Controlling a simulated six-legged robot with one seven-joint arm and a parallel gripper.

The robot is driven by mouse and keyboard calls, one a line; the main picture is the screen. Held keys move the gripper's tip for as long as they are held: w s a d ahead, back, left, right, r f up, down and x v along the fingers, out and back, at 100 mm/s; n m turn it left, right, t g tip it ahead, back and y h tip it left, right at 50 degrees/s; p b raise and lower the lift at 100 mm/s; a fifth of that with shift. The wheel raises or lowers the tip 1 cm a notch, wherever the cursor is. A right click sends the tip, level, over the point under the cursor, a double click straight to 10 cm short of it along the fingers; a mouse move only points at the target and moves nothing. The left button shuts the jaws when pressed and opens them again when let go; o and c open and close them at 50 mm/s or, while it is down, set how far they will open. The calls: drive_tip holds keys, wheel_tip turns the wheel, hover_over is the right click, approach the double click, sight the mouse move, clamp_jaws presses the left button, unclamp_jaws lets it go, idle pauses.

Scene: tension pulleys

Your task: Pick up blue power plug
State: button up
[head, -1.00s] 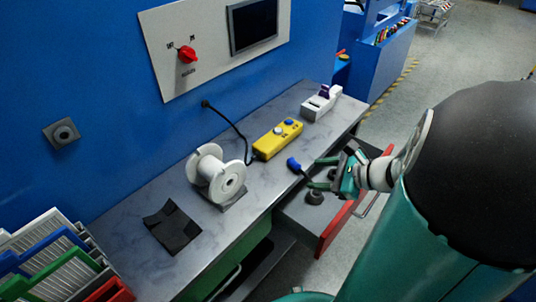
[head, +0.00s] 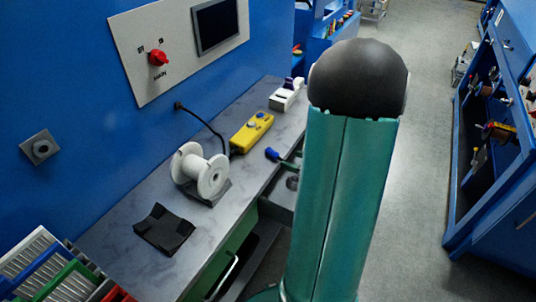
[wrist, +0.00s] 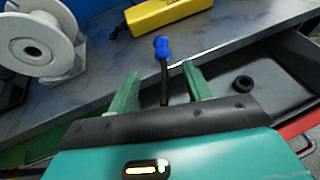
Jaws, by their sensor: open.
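The blue power plug (head: 272,154) is near the front edge of the workbench in the head view, just left of my arm. In the wrist view the plug's blue end (wrist: 161,46) is ahead of my gripper. Its black lead (wrist: 164,82) runs back between the fingers toward the gripper body. My gripper (wrist: 161,84) is open, with one green finger on each side of the lead and neither seen touching it. In the head view my arm hides most of the gripper.
A yellow control box (head: 251,132) and a white spool (head: 200,171) stand on the workbench (head: 115,220). An open drawer (wrist: 265,75), with a black round part (wrist: 243,83) inside, lies below the bench edge. Open floor (head: 420,150) is at the right.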

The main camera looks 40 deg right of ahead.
sight(276, 153)
drive_tip(key=x, duration=0.4)
drive_tip(key=shift+d, duration=0.1)
drive_tip(key=x, duration=0.5)
drive_tip(key=shift+w+r, duration=0.15)
clamp_jaws()
drive_tip(key=shift+r, duration=0.1)
